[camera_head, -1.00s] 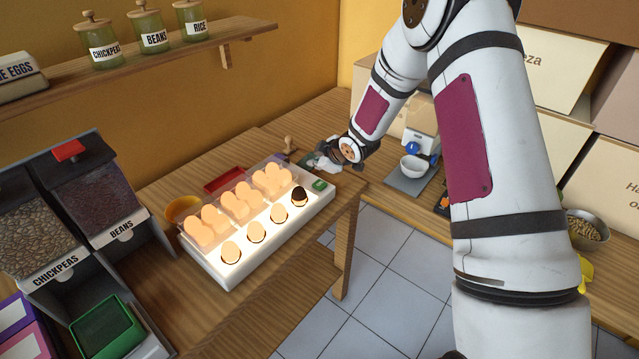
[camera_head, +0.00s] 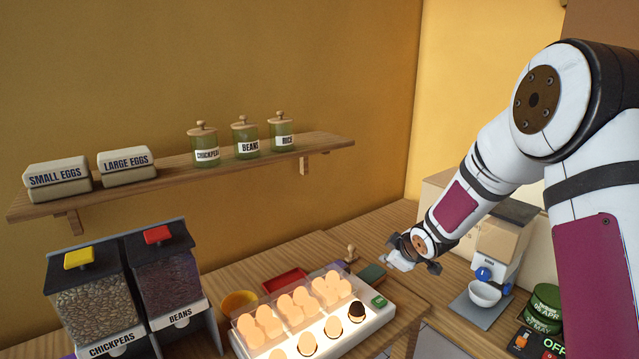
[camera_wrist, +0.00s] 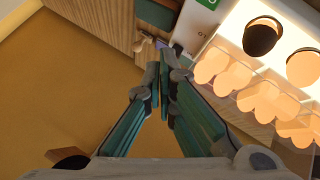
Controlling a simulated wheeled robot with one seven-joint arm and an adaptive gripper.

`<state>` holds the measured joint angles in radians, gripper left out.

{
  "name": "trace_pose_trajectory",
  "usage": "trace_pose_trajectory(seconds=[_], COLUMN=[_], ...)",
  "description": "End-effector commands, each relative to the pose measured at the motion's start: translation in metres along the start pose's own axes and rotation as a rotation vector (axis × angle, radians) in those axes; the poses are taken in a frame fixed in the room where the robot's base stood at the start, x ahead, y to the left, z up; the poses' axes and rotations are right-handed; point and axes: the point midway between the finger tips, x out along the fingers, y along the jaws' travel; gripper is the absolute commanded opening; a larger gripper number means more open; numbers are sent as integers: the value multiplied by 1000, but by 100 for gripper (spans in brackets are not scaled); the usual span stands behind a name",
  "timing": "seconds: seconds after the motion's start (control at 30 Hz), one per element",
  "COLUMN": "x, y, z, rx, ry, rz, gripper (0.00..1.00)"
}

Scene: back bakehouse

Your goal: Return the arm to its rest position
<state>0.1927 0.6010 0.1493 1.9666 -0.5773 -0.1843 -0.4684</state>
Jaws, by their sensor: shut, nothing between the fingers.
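My gripper (camera_head: 397,262) is at the end of my white arm in the head view, above the table's far right part, just beyond the lit egg tray (camera_head: 374,326). In the wrist view my gripper's fingers (camera_wrist: 163,72) are closed together with nothing between them. The lit tray's glowing eggs show at the right of the wrist view, apart from the fingers. One dark egg (camera_head: 357,309) sits at the tray's right end. My arm is bent and reaches in from the right.
A white machine with a bowl (camera_head: 485,292) stands right of my gripper. A wooden stamp (camera_head: 350,254), a red tray (camera_head: 285,281) and an orange bowl (camera_head: 239,301) lie behind the egg tray. Dispensers (camera_head: 168,277) stand left. A shelf (camera_head: 170,178) holds jars and egg boxes on the wall.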

Motion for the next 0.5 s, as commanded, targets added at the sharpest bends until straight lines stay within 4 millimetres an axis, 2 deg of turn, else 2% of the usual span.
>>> trace_pose_trajectory(seconds=[0.03, 0.2, 0.37, 0.5], x=[-23, -90, -154, -208], y=[8, 19, 19, 9], z=[-5, -9, -9, -6], rx=[21, 122, 229, 331], ry=[-21, -103, -165, -209], rz=[17, 52, 79, 96], gripper=[0, 0, 0, 0])
